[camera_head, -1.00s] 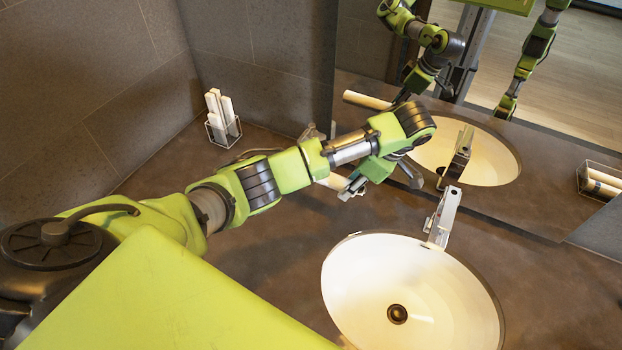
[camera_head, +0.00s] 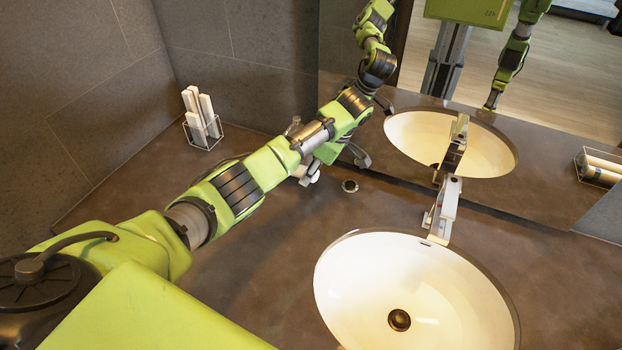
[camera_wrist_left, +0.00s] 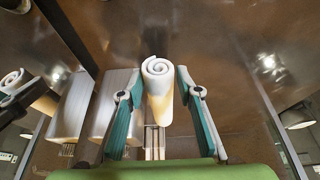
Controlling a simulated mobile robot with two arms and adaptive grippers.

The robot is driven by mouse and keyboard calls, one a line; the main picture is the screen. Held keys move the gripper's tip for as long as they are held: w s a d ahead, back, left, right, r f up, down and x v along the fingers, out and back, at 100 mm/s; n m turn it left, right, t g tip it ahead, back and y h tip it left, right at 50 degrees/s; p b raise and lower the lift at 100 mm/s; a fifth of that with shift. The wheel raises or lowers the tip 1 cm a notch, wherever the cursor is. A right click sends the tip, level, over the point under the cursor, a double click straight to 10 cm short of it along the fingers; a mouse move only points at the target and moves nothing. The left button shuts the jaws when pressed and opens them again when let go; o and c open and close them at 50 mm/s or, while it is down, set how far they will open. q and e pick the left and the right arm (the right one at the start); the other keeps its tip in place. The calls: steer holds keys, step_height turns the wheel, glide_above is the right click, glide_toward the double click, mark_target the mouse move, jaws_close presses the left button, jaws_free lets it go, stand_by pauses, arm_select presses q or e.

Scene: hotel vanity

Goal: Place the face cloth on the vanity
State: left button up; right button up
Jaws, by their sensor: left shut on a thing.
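The face cloth (camera_wrist_left: 158,88) is a white roll with a spiral end, held between the two teal fingers of my left gripper (camera_wrist_left: 160,73) in the left wrist view. In the head view my left gripper (camera_head: 306,172) is low over the back of the brown vanity (camera_head: 240,260), left of the faucet and close to the mirror. My forearm and wrist hide most of it, and only a little white shows there. I cannot tell whether the cloth touches the vanity. My right gripper is not directly in view.
A wire holder (camera_head: 204,133) with several white rolls stands in the back left corner. A white oval sink (camera_head: 365,290) and a metal faucet (camera_head: 443,208) are to the right. A round fitting (camera_head: 349,186) lies by the gripper. The mirror (camera_head: 560,110) runs along the back.

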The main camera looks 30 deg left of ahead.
arm_select(q)
step_height(320, 180, down, 3)
steer(key=shift+r, duration=0.2)
steer(key=shift+f, duration=0.25)
arm_select(e)
steer(key=shift+d+r, duration=0.15)
steer(key=shift+d, duration=0.15)
arm_select(q)
steer(key=o, duration=1.1)
steer(key=shift+f, duration=0.1)
steer(key=v, duration=1.2)
steer(key=shift+r+p, duration=0.25)
steer(key=shift+p, duration=0.15)
arm_select(e)
steer(key=shift+r, duration=0.35)
arm_select(q)
steer(key=shift+f, duration=0.1)
arm_select(e)
steer(key=shift+a, duration=0.1)
